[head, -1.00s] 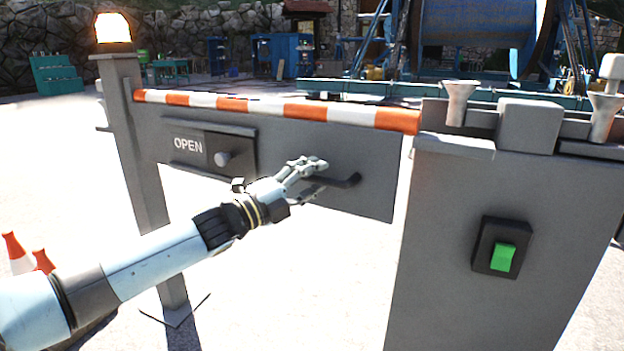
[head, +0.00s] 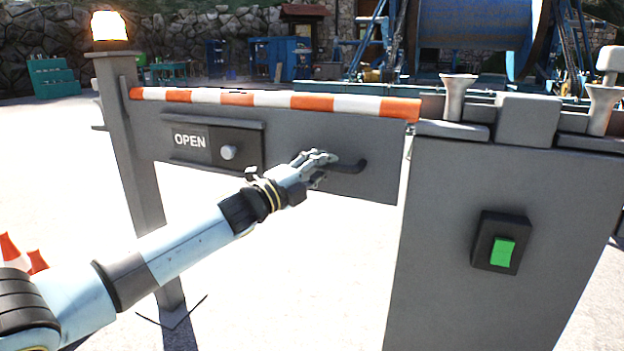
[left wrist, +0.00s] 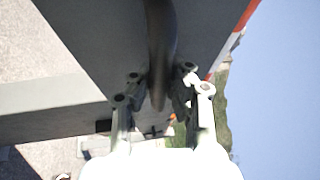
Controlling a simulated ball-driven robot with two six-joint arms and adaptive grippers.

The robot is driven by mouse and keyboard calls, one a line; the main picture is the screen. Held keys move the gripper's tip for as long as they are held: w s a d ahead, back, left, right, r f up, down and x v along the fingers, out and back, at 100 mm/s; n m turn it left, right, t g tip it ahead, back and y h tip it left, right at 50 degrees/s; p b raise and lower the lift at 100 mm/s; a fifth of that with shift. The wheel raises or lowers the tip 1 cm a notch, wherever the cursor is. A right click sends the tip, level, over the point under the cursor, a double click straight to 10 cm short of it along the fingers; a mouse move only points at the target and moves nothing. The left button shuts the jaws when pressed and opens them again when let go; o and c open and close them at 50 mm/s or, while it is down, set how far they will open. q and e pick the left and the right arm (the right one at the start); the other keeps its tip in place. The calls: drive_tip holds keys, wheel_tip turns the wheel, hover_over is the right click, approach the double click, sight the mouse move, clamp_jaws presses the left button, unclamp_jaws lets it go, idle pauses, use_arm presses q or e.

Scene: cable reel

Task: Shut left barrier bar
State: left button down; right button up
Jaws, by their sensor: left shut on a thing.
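The left barrier bar (head: 262,99) is striped orange and white and runs along the top of a grey panel (head: 375,180). The panel spans from the left post to the grey cabinet and carries a dark bar handle (head: 349,167) at its right part. A plate on it reads OPEN (head: 189,141), beside a round knob (head: 228,152). My left gripper (head: 322,162) is shut on the handle's left end. In the left wrist view the handle (left wrist: 160,50) runs down between the fingers (left wrist: 158,95). My right gripper is not in view.
A grey cabinet (head: 440,250) with a green switch (head: 502,252) stands at the right. A grey post (head: 130,150) with a lit lamp (head: 109,27) stands at the left. Traffic cones (head: 12,250) are at lower left. A large blue reel (head: 478,35) stands behind.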

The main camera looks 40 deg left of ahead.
use_arm(q)
drive_tip(key=shift+w+a+f+n+y+b, duration=0.15)
drive_tip(key=shift+w+y+b, duration=0.1)
drive_tip(key=shift+w, duration=0.55)
drive_tip(key=shift+w+a+f+n+y+b, duration=0.15)
drive_tip(key=shift+w+y, duration=0.1)
drive_tip(key=shift+w, duration=0.5)
drive_tip(key=c, duration=1.4)
unclamp_jaws()
drive_tip(key=shift+o, duration=0.8)
drive_tip(key=shift+r, duration=0.15)
drive_tip(key=v, duration=1.2)
